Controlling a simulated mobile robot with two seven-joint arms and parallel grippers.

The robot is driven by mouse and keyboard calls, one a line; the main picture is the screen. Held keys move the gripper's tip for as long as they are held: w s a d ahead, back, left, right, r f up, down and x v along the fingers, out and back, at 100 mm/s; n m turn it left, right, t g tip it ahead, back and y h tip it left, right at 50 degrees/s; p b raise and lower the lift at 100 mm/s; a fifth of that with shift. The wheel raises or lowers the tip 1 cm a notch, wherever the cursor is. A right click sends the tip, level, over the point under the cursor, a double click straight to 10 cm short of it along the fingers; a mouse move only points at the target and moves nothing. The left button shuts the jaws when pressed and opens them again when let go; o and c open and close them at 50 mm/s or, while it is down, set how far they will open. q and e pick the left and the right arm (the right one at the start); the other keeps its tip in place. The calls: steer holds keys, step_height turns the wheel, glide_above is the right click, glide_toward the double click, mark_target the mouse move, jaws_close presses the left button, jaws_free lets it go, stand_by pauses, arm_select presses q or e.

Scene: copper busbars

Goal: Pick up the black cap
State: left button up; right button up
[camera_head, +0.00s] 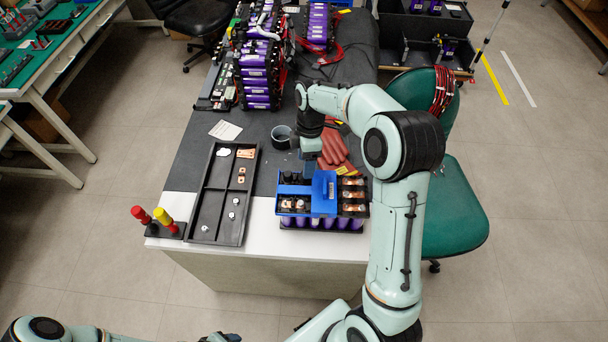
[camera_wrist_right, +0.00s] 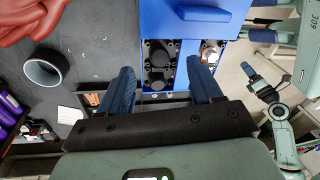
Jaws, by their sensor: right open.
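The battery module (camera_head: 318,224) has purple cells and a blue top plate and sits at the table's front edge. Black cap-like parts (camera_head: 292,178) lie at its back left; the right wrist view shows black parts with round tops (camera_wrist_right: 158,68) between the fingers. I cannot tell which single part is the black cap. My right gripper (camera_head: 309,168) is above the module's back edge, and its fingers (camera_wrist_right: 160,82) are apart with nothing visibly held. My left gripper (camera_head: 222,337) is low at the bottom edge, mostly cut off; its fingers are unclear.
A black tray (camera_head: 212,228) with copper and white pieces lies left of the module. Red and yellow-handled tools (camera_head: 161,217) stand front left. A green chair (camera_head: 458,215) is at right.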

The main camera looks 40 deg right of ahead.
steer(key=f, duration=0.4)
steer(key=shift+a, duration=0.35)
steer(key=shift+r, duration=0.1)
steer(key=c, duration=1.2)
steer(key=shift+r, duration=0.15)
step_height(320, 180, up, 19)
steer(key=p, duration=0.2)
steer(key=g+h+b, duration=0.1)
steer(key=h+b, duration=0.3)
glide_above(301, 175)
step_height(301, 175, down, 12)
steer(key=shift+f, duration=0.2)
steer(key=shift+w+f+h+b, duration=0.25)
steer(key=shift+f+h+b, duration=0.15)
steer(key=shift+f+b, duration=0.15)
arm_select(q)
steer(key=s+f+b, duration=0.2)
steer(key=s+f, duration=0.2)
steer(key=f, duration=0.2)
steer(key=shift+s+f, duration=0.35)
arm_select(e)
steer(key=shift+f, duration=1.55)
